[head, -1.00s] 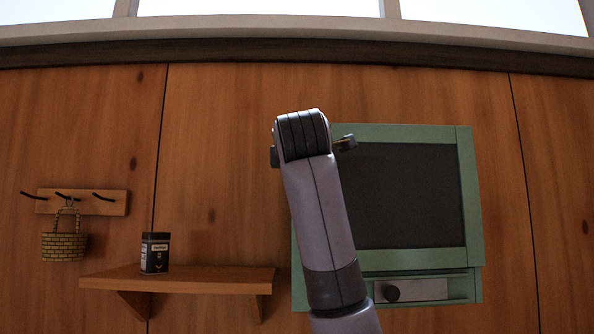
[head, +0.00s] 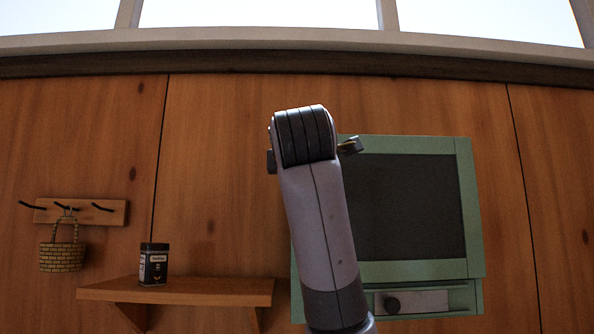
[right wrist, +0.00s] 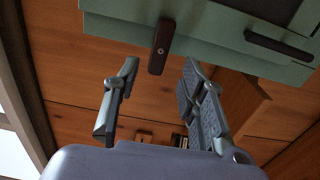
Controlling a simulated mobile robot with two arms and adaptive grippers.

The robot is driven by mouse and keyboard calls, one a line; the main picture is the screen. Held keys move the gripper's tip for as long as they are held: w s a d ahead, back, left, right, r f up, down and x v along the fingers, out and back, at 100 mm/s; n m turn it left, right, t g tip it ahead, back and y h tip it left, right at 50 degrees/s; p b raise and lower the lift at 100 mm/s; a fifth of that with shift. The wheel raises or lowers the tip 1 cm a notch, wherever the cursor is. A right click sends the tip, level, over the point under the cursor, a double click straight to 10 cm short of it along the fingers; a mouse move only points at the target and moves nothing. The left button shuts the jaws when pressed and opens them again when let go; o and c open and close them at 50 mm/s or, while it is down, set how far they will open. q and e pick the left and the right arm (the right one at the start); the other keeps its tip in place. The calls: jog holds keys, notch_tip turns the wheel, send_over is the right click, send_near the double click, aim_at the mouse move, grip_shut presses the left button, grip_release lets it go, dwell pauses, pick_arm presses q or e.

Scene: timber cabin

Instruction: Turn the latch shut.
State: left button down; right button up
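A green cabinet (head: 405,270) with a dark door panel hangs on the wall; its left side is partly behind my right arm in the head view. In the right wrist view the dark brown latch (right wrist: 161,47) sits on the green cabinet edge (right wrist: 215,35), lying across it with one end past the rim. My right gripper (right wrist: 160,66) is open, and the latch's end shows between its fingertips; I cannot tell the depth gap. In the head view my right gripper (head: 311,150) covers the latch, and its tips show on both sides. My left gripper is not in view.
A wooden shelf (head: 200,291) with a dark tin (head: 154,264) is left of the cabinet. A basket (head: 62,257) hangs from a hook rack (head: 80,211) further left. Wall above is clear.

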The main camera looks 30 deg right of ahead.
jog(key=v, duration=0.7)
dwell(0.3)
